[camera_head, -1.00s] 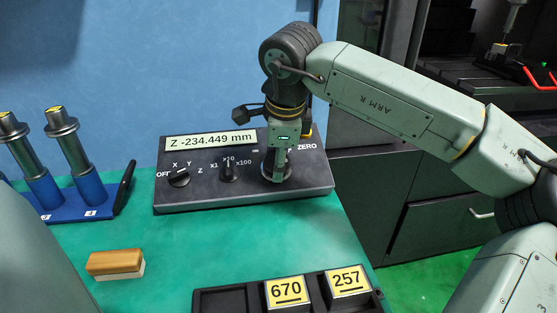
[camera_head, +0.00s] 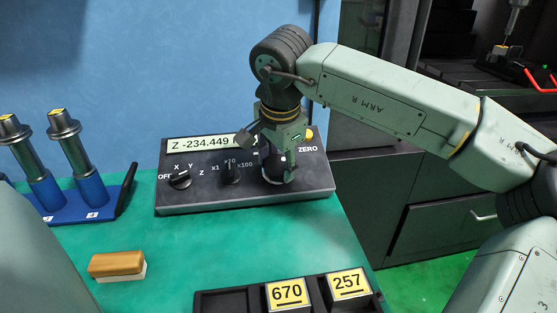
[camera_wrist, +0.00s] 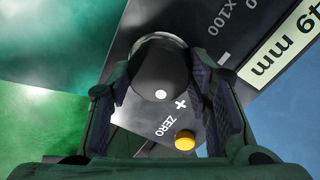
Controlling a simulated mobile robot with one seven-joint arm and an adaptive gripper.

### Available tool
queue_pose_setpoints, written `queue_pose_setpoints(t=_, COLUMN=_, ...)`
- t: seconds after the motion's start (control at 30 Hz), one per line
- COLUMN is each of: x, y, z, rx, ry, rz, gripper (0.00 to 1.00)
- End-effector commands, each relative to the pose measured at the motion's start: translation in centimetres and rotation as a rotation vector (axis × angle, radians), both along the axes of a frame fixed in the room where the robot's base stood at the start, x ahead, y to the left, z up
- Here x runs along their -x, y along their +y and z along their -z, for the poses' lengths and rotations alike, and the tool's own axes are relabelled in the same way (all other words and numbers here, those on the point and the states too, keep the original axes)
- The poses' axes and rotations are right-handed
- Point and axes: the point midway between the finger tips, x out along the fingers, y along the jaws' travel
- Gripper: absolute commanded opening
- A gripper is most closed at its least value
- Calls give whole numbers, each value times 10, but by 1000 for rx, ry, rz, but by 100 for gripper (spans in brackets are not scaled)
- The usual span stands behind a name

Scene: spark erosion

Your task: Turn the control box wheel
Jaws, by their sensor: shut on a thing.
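The dark control box (camera_head: 200,198) sits at the back of the green table. Its display (camera_head: 200,144) reads Z -234.449, with the right end hidden behind my gripper. My gripper (camera_head: 278,175) points down over the right part of the box, at the wheel. In the wrist view my gripper (camera_wrist: 165,95) has one finger on each side of the dark round wheel (camera_wrist: 158,72), shut on it. A white dot shows on the wheel, and a plus mark lies beside it. Two black selector knobs sit left of the wheel: the axis knob (camera_head: 180,179) and the multiplier knob (camera_head: 232,173).
A yellow button (camera_wrist: 185,140) is beside the ZERO label, close to one finger. A blue rack (camera_head: 100,207) with metal holders stands at the left. A wooden-backed brush (camera_head: 117,264) and a black tray (camera_head: 232,302) with numbered blocks lie in front. The table middle is clear.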

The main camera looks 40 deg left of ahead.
Motion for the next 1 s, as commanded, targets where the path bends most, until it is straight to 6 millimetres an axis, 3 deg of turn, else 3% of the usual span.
queue_pose_setpoints(t=0.47, x=1, y=0, z=1, rx=6, ry=-3, rz=-15, gripper=18)
queue_pose_setpoints(t=0.5, x=1, y=0, z=2, rx=6, ry=-3, rz=-15, gripper=47)
queue_pose_setpoints(t=0.8, x=0, y=0, z=1, rx=5, ry=-3, rz=-13, gripper=66)
queue_pose_setpoints(t=1.0, x=0, y=0, z=0, rx=4, ry=-4, rz=-13, gripper=66)
